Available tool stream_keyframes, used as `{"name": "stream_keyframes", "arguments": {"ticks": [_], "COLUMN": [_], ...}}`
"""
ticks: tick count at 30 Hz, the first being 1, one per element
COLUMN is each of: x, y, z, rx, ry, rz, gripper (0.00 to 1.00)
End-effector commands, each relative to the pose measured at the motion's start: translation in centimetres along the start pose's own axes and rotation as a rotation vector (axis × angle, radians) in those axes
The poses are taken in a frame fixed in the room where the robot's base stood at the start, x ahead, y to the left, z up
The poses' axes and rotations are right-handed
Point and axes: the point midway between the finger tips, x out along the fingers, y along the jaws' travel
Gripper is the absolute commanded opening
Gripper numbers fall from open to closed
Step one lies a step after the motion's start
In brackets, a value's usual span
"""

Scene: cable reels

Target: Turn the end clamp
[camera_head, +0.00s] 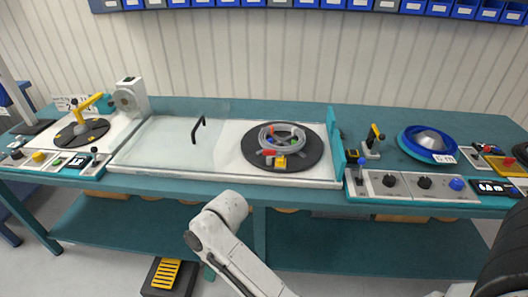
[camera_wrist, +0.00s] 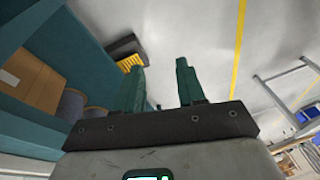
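A dark turntable disc (camera_head: 312,150) lies on the white panel in the middle of the bench. A grey cable ring (camera_head: 296,132) sits on it, with small red, blue, green and yellow parts around it. A yellow block (camera_head: 281,162) and a red piece (camera_head: 268,152) are at its front edge. I cannot tell which part is the end clamp. In the wrist view my gripper (camera_wrist: 160,72) is open, its two green fingers apart with nothing between them. It points at the floor area, away from the bench top. The head view does not show the fingers.
A clear sliding cover (camera_head: 160,140) with a black handle (camera_head: 197,128) lies left of the turntable. A yellow-armed device (camera_head: 84,112) stands far left. A knob panel (camera_head: 405,185) and a blue reel (camera_head: 428,143) are on the right. A yellow-topped step (camera_head: 165,275) is on the floor.

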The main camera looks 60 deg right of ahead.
Motion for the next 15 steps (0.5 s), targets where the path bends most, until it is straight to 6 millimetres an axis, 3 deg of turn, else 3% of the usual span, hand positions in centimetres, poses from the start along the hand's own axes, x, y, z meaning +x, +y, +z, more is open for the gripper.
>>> {"name": "stream_keyframes", "arguments": {"ticks": [1,3,7,11,15], "x": [-0.8,-2.1,-5.3,-9.6,-15.3], "y": [2.3,4.8,10.3,16.6,23.8], "z": [-2.2,-4.5,-7.6,-8.9,-8.1], "rx": [-0.023,-0.066,-0.135,-0.186,-0.213], "ry": [0.011,0.014,0.001,-0.032,-0.088], "rz": [0.005,0.006,0.021,0.052,0.09], "gripper": [0.39,0.39,0.39,0.39,0.39]}}
